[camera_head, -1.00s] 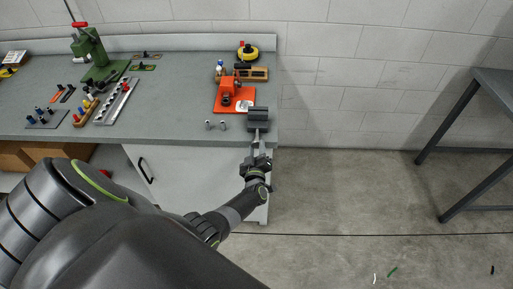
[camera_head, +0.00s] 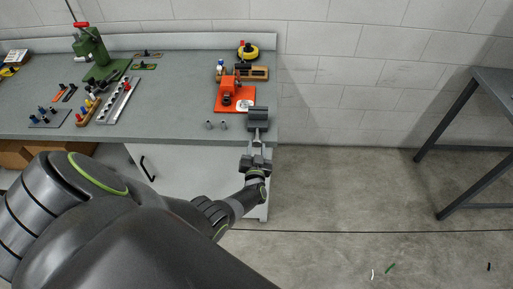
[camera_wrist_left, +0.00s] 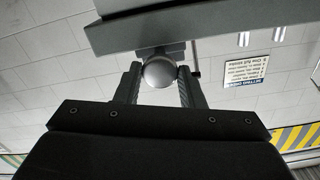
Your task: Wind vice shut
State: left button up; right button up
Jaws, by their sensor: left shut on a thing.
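The grey vice (camera_head: 258,114) is mounted at the right front corner of the bench. In the left wrist view its grey body (camera_wrist_left: 200,22) spans the top. My left gripper (camera_head: 257,147) is just in front of the vice, over the bench's front edge. In the left wrist view my left gripper (camera_wrist_left: 158,84) has its two fingers either side of the round end of the vice screw (camera_wrist_left: 159,72), shut on the handle there. A thin bar (camera_wrist_left: 195,60) shows beside the right finger. The grip contact itself is partly hidden. My right gripper is out of view.
An orange fixture (camera_head: 232,96) stands on the bench just left of the vice. A green press (camera_head: 91,50) and racks are further left. Open floor lies right of the bench, before a dark table (camera_head: 490,84).

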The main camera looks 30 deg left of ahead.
pick_arm(q)
jog(key=m, duration=0.5)
jog(key=shift+m+p, duration=0.3)
jog(key=shift+p, duration=0.05)
jog(key=m, duration=0.4)
jog(key=shift+m, duration=0.3)
jog(key=o, duration=1)
